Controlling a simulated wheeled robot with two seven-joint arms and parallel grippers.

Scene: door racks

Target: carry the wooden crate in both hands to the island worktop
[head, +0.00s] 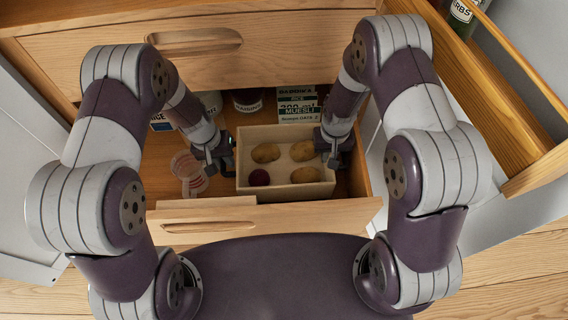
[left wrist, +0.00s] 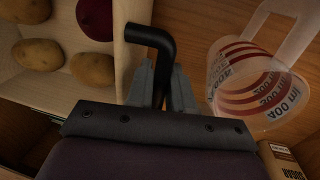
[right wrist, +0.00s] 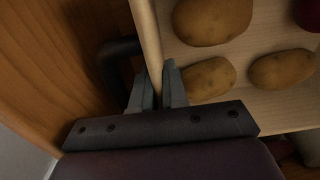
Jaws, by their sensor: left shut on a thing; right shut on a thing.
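The pale wooden crate (head: 292,192) sits in an open drawer, holding several potatoes (head: 266,153) and a dark red round vegetable (head: 259,177). My left gripper (head: 226,164) is at the crate's left side, shut on a black bent handle (left wrist: 150,38) beside the crate wall. The island worktop cannot be made out.
A clear measuring cup (head: 188,172) with red markings stands close left of my left gripper. Boxes (head: 297,105) and a dark jar (head: 247,100) stand behind the crate. The drawer front (head: 285,220) lies between the crate and my body. An open door rack (head: 505,110) is at the right.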

